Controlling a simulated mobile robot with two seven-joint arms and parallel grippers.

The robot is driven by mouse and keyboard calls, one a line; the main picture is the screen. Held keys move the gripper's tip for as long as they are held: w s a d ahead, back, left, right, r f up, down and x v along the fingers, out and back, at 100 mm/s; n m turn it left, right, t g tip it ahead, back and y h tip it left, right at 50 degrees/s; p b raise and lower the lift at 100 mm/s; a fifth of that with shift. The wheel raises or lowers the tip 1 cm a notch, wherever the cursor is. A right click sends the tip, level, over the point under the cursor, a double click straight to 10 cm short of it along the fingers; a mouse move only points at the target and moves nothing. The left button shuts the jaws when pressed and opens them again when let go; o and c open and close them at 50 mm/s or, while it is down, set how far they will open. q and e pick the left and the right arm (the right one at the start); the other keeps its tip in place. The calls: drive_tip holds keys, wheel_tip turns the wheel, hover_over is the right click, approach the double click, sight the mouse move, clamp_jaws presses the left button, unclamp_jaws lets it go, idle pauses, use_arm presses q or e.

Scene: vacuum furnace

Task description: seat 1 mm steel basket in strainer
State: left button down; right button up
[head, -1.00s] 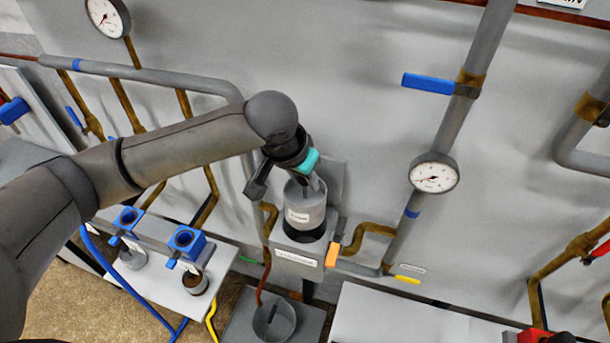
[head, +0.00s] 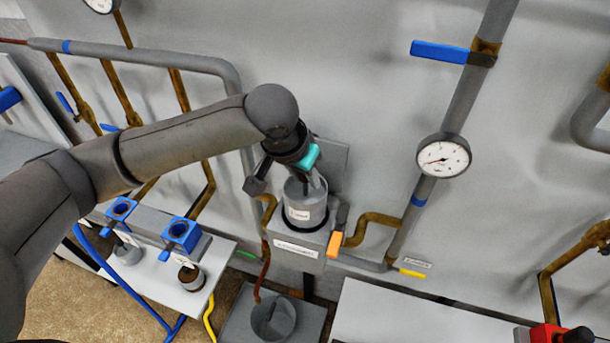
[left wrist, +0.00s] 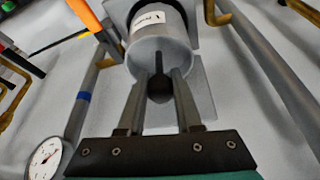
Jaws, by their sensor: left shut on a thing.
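The steel basket (head: 304,210) is a grey cylinder with a small white label. It stands upright in the round dark opening of the strainer (head: 297,253), a grey box body with a white label strip on its front. The lower part of the basket is hidden inside the opening. My left gripper (head: 308,184) is above the basket, shut on its top. In the left wrist view the two fingers (left wrist: 158,88) close around a dark knob at the basket (left wrist: 158,40). My right gripper is not in view.
An orange-handled lever (head: 335,244) stands at the strainer's right side. A grey cup (head: 273,318) sits on a platform below. A pressure gauge (head: 443,156) and pipes are at the right. Two blue-topped fittings (head: 181,235) stand on a white bench at the left.

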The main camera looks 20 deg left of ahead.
use_arm(q)
drive_tip(key=shift+f+b, duration=0.85)
drive_tip(key=shift+b, duration=0.05)
drive_tip(key=shift+f+b, duration=1.8)
drive_tip(key=shift+f, duration=4.2)
drive_tip(key=shift+f, duration=0.3)
drive_tip(key=c, duration=0.5)
unclamp_jaws()
drive_tip(key=shift+f, duration=0.1)
drive_tip(key=p+v, duration=0.2)
drive_tip(key=v, duration=1.3)
drive_tip(key=shift+s, duration=0.15)
